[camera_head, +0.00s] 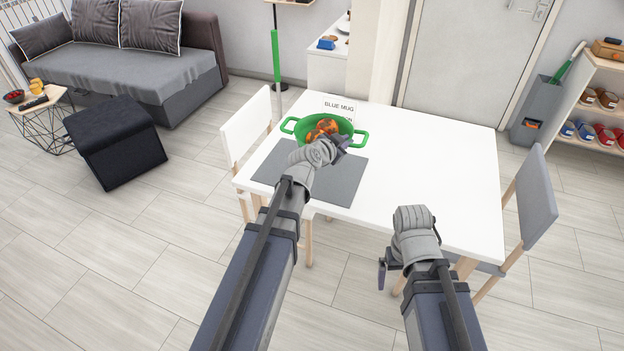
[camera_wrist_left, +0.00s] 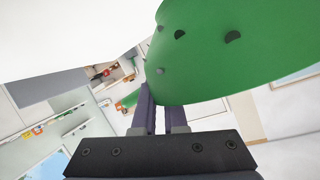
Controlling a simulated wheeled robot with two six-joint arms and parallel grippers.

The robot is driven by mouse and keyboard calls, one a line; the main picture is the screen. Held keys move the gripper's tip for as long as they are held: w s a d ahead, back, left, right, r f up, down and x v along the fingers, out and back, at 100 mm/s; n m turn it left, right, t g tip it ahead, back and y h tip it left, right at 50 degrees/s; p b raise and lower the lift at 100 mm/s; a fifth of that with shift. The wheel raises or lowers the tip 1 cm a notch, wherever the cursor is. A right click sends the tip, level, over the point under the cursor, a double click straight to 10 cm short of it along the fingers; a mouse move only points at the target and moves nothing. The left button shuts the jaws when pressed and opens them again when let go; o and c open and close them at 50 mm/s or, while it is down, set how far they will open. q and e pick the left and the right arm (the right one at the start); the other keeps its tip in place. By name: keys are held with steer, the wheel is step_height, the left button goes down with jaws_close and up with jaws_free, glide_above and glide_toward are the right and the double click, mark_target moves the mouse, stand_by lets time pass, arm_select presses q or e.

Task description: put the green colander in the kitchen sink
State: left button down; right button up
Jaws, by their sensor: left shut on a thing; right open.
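The green colander (camera_head: 343,126) is at the far left part of the white table, by the back edge of a grey placemat (camera_head: 337,187). It has two loop handles, and orange-brown round things (camera_head: 322,128) lie in it. My left gripper (camera_head: 335,146) is at the colander's near side, shut on it. In the left wrist view the colander (camera_wrist_left: 225,60) fills the upper right, close above the fingers (camera_wrist_left: 160,112). Whether it touches the table is hard to tell. My right gripper (camera_head: 385,270) is open and empty, low at the table's near edge, partly hidden by its arm. No sink is in view.
The white table (camera_head: 440,150) is mostly bare on its right. A white chair (camera_head: 245,125) stands at its left and a grey chair (camera_head: 535,200) at its right. A sign reading "BLUE MUG" (camera_head: 339,106) stands behind the colander. A white counter (camera_head: 328,70) is beyond.

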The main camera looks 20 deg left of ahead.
arm_select(q)
steer(key=w+a+f+b, duration=0.1)
steer(key=w+a+f, duration=0.1)
steer(key=w+a+f+b, duration=0.2)
steer(key=shift+w+a+f, duration=0.15)
steer(key=shift+w+a, duration=0.1)
steer(key=shift+a, duration=0.1)
steer(key=shift+w+a+f+b, duration=0.2)
steer(key=shift+w+a+b, duration=0.1)
steer(key=shift+a, duration=0.25)
steer(key=b, duration=1)
glide_above(329, 177)
step_height(329, 177, down, 10)
steer(key=shift+f, duration=0.1)
arm_select(e)
step_height(329, 177, down, 15)
steer(key=shift+f, duration=0.1)
arm_select(q)
steer(key=c, duration=1.4)
jaws_free()
steer(key=o, duration=0.5)
